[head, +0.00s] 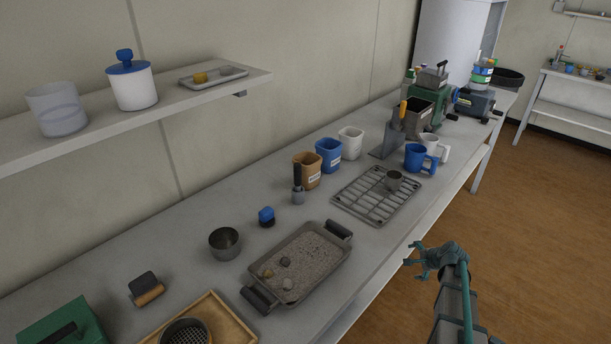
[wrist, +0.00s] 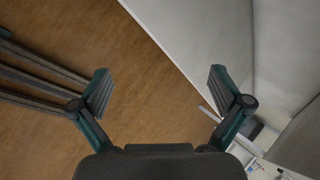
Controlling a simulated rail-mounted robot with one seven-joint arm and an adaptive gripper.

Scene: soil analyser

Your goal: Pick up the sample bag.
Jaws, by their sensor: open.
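I cannot make out a sample bag in either view. My gripper (head: 414,254) is in front of the workbench's front edge, over the floor side, in the head view. In the wrist view its two fingers (wrist: 158,86) are spread wide apart with nothing between them. Behind them are brown floor and a pale surface.
The long grey bench (head: 165,245) holds a tray of soil (head: 315,262), a wire rack (head: 360,207), a metal bowl (head: 224,243), blue mug (head: 414,158) and green machine (head: 436,117). A shelf (head: 190,106) hangs above. Open floor (head: 540,230) lies at right.

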